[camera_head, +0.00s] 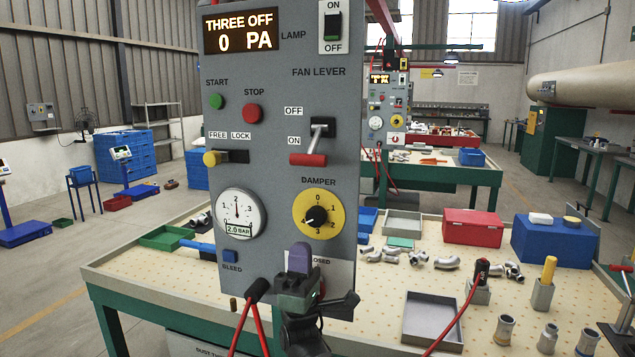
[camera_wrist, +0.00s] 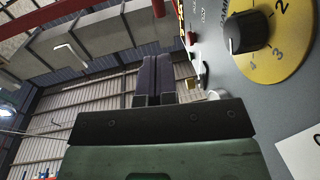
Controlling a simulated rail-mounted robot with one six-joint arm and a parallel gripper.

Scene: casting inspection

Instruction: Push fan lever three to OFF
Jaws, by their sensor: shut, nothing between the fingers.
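The fan lever (camera_head: 308,160) has a red grip and a silver stem. It points down, with its grip beside the ON label and below the OFF label. It stands on a grey control panel (camera_head: 275,185) whose display (camera_head: 240,31) reads "THREE OFF" and "0 PA". My gripper (camera_head: 300,257) is in front of the panel's lower part, below the lever and the damper dial (camera_head: 318,215), apart from the lever. Its fingers are together and empty, pointing up. They also show in the wrist view (camera_wrist: 152,75), left of the damper dial (camera_wrist: 250,35).
The panel also carries a green START button (camera_head: 216,101), a red STOP button (camera_head: 253,113), a yellow-knobbed FREE/LOCK lever (camera_head: 213,158), a gauge (camera_head: 238,212) and a lamp switch (camera_head: 333,27). A workbench (camera_head: 380,328) with castings and trays stands behind. The space before the fan lever looks clear.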

